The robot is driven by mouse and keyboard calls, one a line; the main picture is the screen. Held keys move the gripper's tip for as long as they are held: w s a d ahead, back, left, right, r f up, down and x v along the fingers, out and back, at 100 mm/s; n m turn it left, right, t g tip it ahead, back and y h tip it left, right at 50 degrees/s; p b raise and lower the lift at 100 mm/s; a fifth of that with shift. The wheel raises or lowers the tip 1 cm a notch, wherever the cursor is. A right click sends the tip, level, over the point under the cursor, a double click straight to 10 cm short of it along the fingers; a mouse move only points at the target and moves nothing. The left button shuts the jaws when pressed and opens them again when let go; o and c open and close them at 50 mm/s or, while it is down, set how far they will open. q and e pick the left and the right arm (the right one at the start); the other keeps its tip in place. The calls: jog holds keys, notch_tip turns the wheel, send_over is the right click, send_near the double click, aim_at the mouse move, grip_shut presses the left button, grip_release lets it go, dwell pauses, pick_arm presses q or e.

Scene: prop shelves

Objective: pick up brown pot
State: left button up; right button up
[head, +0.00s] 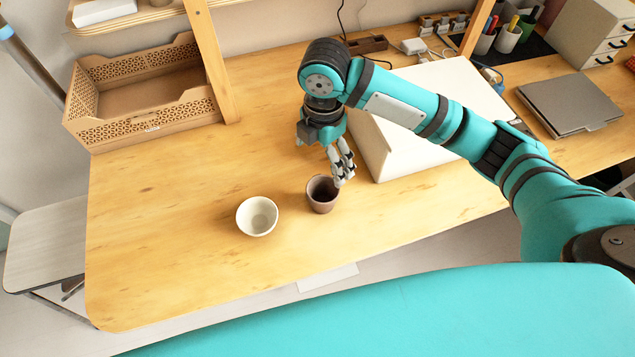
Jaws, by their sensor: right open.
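The brown pot (321,201) is a small dark cup standing upright on the wooden table (150,230), near its front edge. My right gripper (341,182) reaches down from above, with its fingertips at the pot's right rim. It is open, and part of the rim is hidden behind the fingers. I cannot tell whether a finger is inside the pot or touching it. My left gripper is not in view.
A cream bowl (257,216) stands just left of the pot. A wooden crate (150,128) is at the back left beside a wooden post (212,60). A white slanted box (400,150) lies under my right arm. A grey laptop (568,104) is at the right.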

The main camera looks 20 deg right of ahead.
jog(key=p, duration=0.2)
send_near(322, 197)
jog(key=shift+s+a+f, duration=0.2)
jog(key=shift+s+f, duration=0.05)
jog(key=shift+s, duration=0.25)
jog(key=shift+s+a+f, duration=0.2)
jog(key=shift+s+f, duration=0.1)
jog(key=shift+s, duration=0.25)
jog(key=shift+f, duration=0.45)
notch_tip(322, 197, down, 4)
jog(key=shift+d+f+p, duration=0.1)
jog(key=shift+f+p, duration=0.1)
jog(key=shift+p, duration=0.5)
jog(key=shift+f, duration=0.3)
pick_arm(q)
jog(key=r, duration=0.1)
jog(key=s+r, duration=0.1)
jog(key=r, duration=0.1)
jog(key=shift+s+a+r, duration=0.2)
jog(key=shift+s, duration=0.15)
pick_arm(e)
jog(key=shift+w, duration=0.1)
jog(key=c, duration=1.2)
jog(key=shift+r, duration=0.1)
jog(key=shift+c, duration=0.5)
